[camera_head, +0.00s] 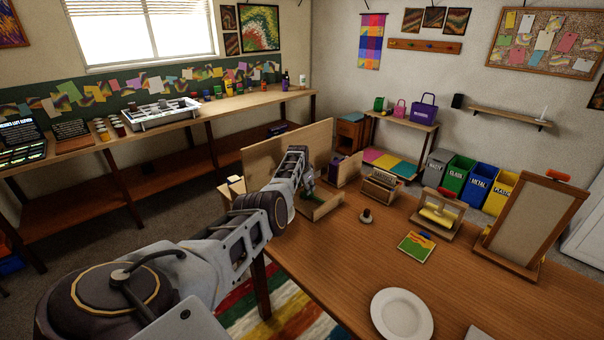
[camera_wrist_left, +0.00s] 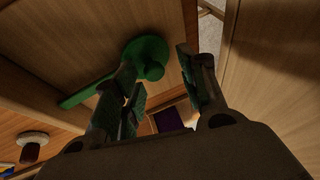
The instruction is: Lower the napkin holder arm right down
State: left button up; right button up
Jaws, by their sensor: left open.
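A green arm with a round knob (camera_wrist_left: 147,55) lies across a pale wooden surface in the left wrist view. It looks like the napkin holder's arm; I cannot tell how far it is lowered. The low wooden holder (camera_head: 326,208) stands at the table's far left corner in the head view, partly hidden by my arm. My left gripper (camera_head: 308,182) reaches over it, pointing down. In the wrist view its two fingers (camera_wrist_left: 162,82) are apart, with the knob just beyond and between them; contact is unclear. My right gripper is out of view.
A knobbed wooden piece (camera_head: 366,216), a slatted box (camera_head: 382,186), a stand with a yellow roll (camera_head: 438,217), and a plate (camera_head: 401,314) are on the table. The table's middle is mostly clear.

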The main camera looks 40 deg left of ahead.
pick_arm(q)
jog(key=v, duration=1.1)
jog(key=shift+s+r, duration=0.15)
jog(key=shift+r, duration=0.1)
dwell(0.8)
jog(key=shift+a, duration=0.1)
dwell(0.5)
